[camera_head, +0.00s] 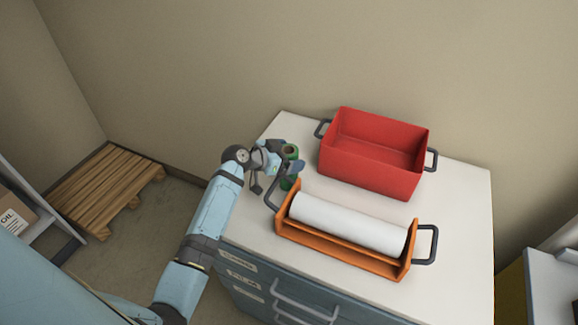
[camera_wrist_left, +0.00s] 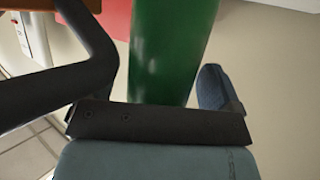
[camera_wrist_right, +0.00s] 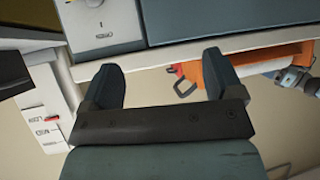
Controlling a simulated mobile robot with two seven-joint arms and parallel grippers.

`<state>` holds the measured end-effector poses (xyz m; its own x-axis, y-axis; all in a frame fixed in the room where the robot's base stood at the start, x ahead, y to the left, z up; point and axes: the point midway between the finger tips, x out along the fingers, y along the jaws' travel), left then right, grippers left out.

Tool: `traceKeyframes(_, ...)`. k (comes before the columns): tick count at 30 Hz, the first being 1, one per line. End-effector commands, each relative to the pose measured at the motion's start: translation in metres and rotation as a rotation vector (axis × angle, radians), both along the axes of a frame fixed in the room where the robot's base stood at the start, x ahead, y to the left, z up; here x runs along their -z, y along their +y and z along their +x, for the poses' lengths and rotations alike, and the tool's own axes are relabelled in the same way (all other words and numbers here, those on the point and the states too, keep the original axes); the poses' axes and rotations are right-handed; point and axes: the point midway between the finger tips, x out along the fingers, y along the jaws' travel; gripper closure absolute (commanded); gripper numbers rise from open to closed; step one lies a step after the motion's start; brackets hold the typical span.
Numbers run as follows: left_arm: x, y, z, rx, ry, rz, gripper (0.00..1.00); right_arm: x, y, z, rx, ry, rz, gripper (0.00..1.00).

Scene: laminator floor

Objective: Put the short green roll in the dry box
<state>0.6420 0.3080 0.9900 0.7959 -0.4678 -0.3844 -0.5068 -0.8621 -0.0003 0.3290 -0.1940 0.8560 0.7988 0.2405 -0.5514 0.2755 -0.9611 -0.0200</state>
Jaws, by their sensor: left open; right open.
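The short green roll (camera_head: 291,151) stands upright on the white cabinet top, left of the red box. My left gripper (camera_head: 277,166) is at the roll, open, and partly covers it. In the left wrist view the green roll (camera_wrist_left: 172,45) rises just ahead of the palm, beside the one visible finger (camera_wrist_left: 217,88); the other finger is hidden behind a dark handle. An open red box (camera_head: 372,150) stands at the back of the top and looks empty; no label reading dry box shows. My right gripper (camera_wrist_right: 163,80) is open and empty, outside the head view.
An orange cradle (camera_head: 342,249) with a white roll (camera_head: 347,222) lies in front of the red box. Its left dark handle (camera_wrist_left: 60,70) is very close to my left gripper. A wooden pallet (camera_head: 105,188) lies on the floor at left. The cabinet top's right side is clear.

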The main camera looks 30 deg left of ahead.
Motion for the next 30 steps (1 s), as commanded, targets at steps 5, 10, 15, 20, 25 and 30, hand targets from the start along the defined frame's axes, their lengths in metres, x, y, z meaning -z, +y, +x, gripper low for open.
traceKeyframes(5,0.002,-0.001,0.002,-0.001,0.001,0.001,0.10,0.000,0.000,0.000,-0.001,0.000,-0.001,0.14)
traceKeyframes(10,0.002,-0.001,0.002,-0.001,0.000,0.000,0.30,-0.001,0.000,0.000,-0.001,-0.001,0.000,0.14)
traceKeyframes(15,0.002,-0.001,0.002,-0.001,0.000,0.000,0.70,-0.001,0.001,0.000,-0.001,-0.002,0.000,0.14)
traceKeyframes(20,0.001,-0.001,0.002,-0.001,-0.001,0.000,0.89,-0.002,0.001,0.000,-0.001,-0.002,0.000,0.14)
traceKeyframes(25,0.000,-0.001,0.002,-0.001,-0.001,0.000,0.89,-0.001,0.001,0.000,-0.001,-0.002,0.000,0.14)
traceKeyframes(30,-0.009,-0.001,0.002,-0.001,-0.004,0.001,0.89,-0.001,0.001,0.000,-0.002,-0.002,0.001,0.14)
